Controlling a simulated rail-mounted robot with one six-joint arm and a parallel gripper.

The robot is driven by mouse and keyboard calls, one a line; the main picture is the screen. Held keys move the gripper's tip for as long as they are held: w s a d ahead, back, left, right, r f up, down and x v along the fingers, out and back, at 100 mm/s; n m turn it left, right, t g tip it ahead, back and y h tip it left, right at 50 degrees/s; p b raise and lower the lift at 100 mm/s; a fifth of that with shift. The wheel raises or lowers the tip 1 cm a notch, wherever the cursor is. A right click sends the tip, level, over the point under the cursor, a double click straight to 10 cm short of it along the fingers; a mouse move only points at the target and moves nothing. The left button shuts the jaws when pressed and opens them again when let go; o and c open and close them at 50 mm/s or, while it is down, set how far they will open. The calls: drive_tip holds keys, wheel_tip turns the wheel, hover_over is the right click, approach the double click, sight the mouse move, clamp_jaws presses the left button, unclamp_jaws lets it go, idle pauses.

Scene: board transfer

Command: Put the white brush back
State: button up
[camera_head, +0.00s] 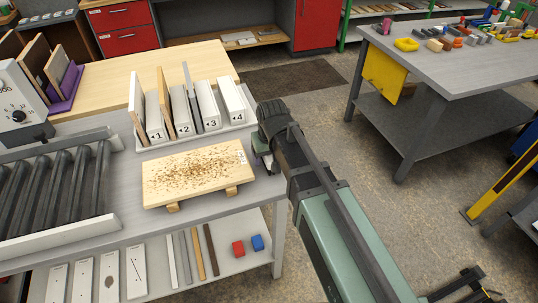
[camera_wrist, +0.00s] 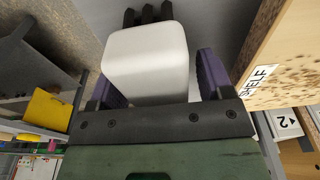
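The white brush (camera_wrist: 146,62), a white block with dark prongs or bristles at its far end, shows in the wrist view between the two purple fingers of my gripper (camera_wrist: 158,85). A narrow gap shows between the brush and the right finger; the left finger is close against it or partly behind it. My gripper looks open around the brush. In the head view my gripper (camera_head: 262,158) is at the right edge of the grey table (camera_head: 262,188), beside the speckled board (camera_head: 200,172). My arm hides most of the brush there.
The board's edge (camera_wrist: 268,60) is close to the right finger. Behind it stands a numbered rack (camera_head: 190,137) with upright boards. A roller conveyor (camera_head: 55,190) is at left. Red and blue blocks (camera_head: 257,242) lie on the lower shelf. Another table (camera_head: 460,75) stands across the aisle.

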drive_tip(key=r+p, duration=0.4)
drive_tip(key=s+r+p, duration=0.1)
drive_tip(key=r+p, duration=0.7)
drive_tip(key=shift+s+d+r+p, duration=0.2)
drive_tip(key=shift+d+r+p, duration=0.05)
drive_tip(key=shift+r+p, duration=0.05)
drive_tip(key=s+d+m, duration=0.2)
drive_tip(key=s+d, duration=0.3)
drive_tip(key=d, duration=0.3)
drive_tip(key=s+d+m+g, duration=0.1)
drive_tip(key=s+d, duration=0.3)
drive_tip(key=d, duration=0.4)
drive_tip(key=shift+s+f+m, duration=0.25)
drive_tip(key=shift+s+m, duration=0.1)
drive_tip(key=shift+m, duration=0.05)
